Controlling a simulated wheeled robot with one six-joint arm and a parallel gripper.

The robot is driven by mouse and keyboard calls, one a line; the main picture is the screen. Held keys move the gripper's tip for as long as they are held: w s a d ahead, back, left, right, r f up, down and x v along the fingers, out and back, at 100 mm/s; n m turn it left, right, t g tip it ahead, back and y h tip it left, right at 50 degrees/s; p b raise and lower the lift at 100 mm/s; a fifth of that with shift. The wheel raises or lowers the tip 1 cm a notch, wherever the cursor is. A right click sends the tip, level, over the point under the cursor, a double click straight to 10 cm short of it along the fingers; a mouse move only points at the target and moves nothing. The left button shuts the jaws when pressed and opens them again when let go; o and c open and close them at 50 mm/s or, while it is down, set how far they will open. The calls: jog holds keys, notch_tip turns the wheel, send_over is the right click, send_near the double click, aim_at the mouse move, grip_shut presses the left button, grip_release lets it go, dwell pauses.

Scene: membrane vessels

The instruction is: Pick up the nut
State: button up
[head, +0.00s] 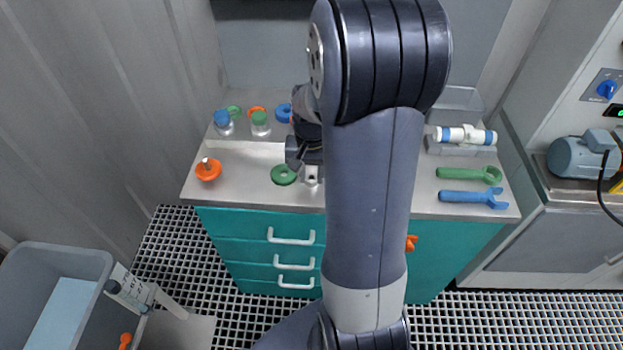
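Several ring-shaped pieces that could be the nut show on the bench in the head view; I cannot tell for certain which one is meant. A green ring (283,175) lies flat near the bench's front edge. At the back are a blue ring (284,112), an orange ring (256,111) and another green ring (234,111). My gripper (304,160) is over the bench, just right of and behind the front green ring. It is dark and partly hidden by my arm, and its finger opening is unclear. A small metal block (311,175) sits below it.
An orange knob with a metal stem (208,170) and blue-capped (222,122) and green-capped (260,124) jars stand left. A white cylinder (466,135), green wrench (469,174) and blue wrench (474,197) lie right. A grey bin (60,252) stands lower left.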

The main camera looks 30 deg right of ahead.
jog(key=c, duration=0.4)
notch_tip(320, 180, up, 10)
dwell(0.5)
